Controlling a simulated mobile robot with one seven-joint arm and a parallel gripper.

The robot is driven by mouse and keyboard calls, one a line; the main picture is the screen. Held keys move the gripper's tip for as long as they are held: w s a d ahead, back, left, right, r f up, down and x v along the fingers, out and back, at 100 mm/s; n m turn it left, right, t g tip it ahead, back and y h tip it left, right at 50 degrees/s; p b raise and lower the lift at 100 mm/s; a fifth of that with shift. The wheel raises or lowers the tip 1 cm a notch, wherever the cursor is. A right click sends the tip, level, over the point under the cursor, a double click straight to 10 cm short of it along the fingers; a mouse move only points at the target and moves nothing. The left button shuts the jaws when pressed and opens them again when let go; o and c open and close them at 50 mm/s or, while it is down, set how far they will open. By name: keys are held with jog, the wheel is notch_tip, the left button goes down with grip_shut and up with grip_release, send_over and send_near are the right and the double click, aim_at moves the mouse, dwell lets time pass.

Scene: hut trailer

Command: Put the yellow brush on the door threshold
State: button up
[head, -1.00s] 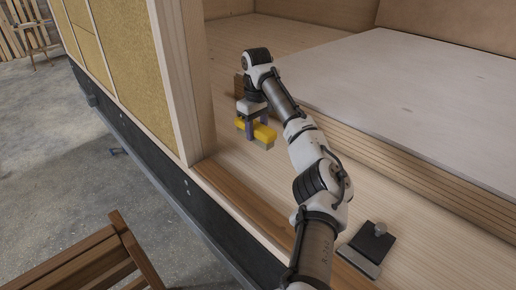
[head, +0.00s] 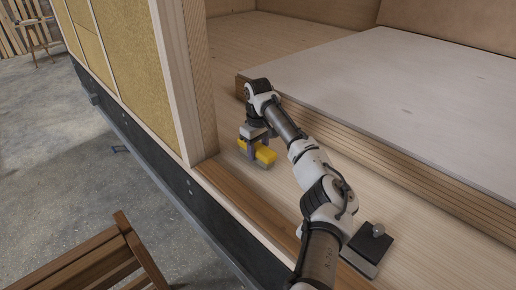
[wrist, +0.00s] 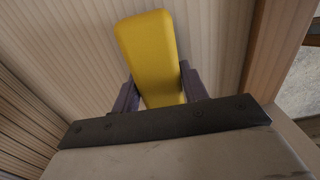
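The yellow brush (head: 262,153) is held in my gripper (head: 256,150), just inside the doorway and over the light wooden floor. In the wrist view the brush (wrist: 150,60) sits between the two dark fingers (wrist: 157,92), which press on its sides. In the head view I cannot tell whether the brush touches the floor. The door threshold (head: 243,206) is the darker brown wooden strip along the trailer's edge, nearer the camera and a little below the brush in the picture. Its bare top is partly covered by my arm at the right.
A wooden door post (head: 188,90) stands at the left of the opening. A raised platform with a pale top (head: 400,90) lies behind my arm. A dark block with a knob (head: 370,243) sits on the floor at right. A wooden chair (head: 90,265) stands outside.

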aim_at(258, 146)
jog(key=o, duration=0.3)
jog(key=shift+o, duration=0.2)
notch_tip(258, 146, up, 12)
jog(key=b, duration=0.2)
jog(key=shift+r, duration=0.15)
